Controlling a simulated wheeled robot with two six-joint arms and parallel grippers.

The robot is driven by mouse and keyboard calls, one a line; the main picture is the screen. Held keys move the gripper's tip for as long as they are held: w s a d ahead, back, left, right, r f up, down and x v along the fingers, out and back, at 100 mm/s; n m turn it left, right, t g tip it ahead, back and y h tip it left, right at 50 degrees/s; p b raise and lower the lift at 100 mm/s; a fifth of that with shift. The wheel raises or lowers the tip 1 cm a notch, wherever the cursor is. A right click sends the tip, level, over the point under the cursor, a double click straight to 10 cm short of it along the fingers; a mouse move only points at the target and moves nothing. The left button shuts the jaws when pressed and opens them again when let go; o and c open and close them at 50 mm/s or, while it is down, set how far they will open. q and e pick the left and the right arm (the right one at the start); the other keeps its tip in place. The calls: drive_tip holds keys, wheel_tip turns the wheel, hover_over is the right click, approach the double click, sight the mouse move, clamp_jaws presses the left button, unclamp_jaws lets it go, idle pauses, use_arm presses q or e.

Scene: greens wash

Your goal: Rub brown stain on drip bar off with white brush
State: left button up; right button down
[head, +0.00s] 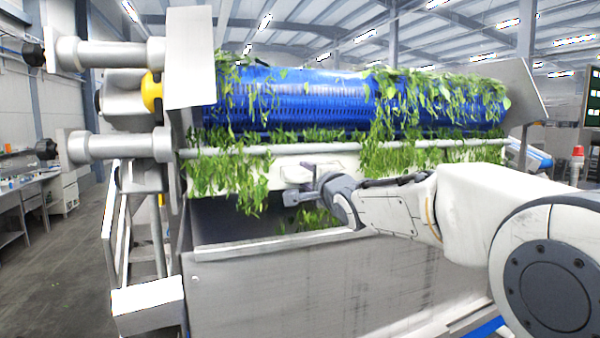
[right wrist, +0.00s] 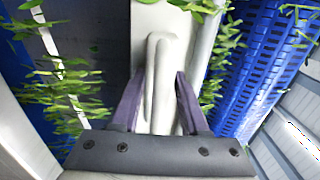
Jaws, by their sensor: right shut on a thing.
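The pale drip bar (head: 335,162) runs across below the blue belt, with leaves hanging over much of it. It also shows in the right wrist view as a light strip (right wrist: 147,18). My right gripper (head: 297,188) is in front of the bar, near its middle. In the right wrist view its purple fingers (right wrist: 155,100) are shut on the white brush (right wrist: 160,75), whose far end is at the bar; I cannot tell whether it touches. No brown stain can be made out; leaves, the brush and my gripper cover parts of the bar. My left gripper is out of view.
The blue belt (head: 285,100) carries green leaves (head: 400,95) between metal side plates. A thin grey pipe (head: 300,149) runs just above the bar. A steel trough (head: 290,285) stands below, with an open gap under the bar. A bench (head: 25,195) is far left.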

sight(290, 180)
drive_tip(key=shift+w+d, duration=0.6)
drive_tip(key=shift+d, duration=1.25)
drive_tip(key=shift+w+d, duration=0.65)
drive_tip(key=shift+d, duration=1.2)
drive_tip(key=shift+w+d, duration=0.6)
drive_tip(key=shift+d, duration=1.25)
drive_tip(key=shift+a, duration=0.1)
drive_tip(key=s+a+b, duration=0.1)
drive_tip(key=a, duration=0.3)
drive_tip(key=s+a+b, duration=0.1)
drive_tip(key=a+b, duration=0.1)
drive_tip(key=a, duration=0.1)
drive_tip(key=s+a+b, duration=0.1)
drive_tip(key=a+b, duration=0.1)
drive_tip(key=a, duration=0.2)
drive_tip(key=shift+s+a+f, duration=0.15)
drive_tip(key=shift+s+a, duration=0.15)
drive_tip(key=shift+s, duration=0.1)
drive_tip(key=a+b, duration=0.1)
drive_tip(key=s+a+b, duration=0.1)
drive_tip(key=b, duration=0.1)
drive_tip(key=shift+a+f+b, duration=0.1)
drive_tip(key=shift+a+b, duration=0.2)
drive_tip(key=shift+a, duration=0.05)
drive_tip(key=shift+s+a+b, duration=0.1)
drive_tip(key=shift+a+b, duration=0.45)
drive_tip(key=shift+b, duration=0.55)
drive_tip(key=shift+s+a+r, duration=0.1)
drive_tip(key=shift+a+r, duration=0.1)
drive_tip(key=shift+a, duration=0.05)
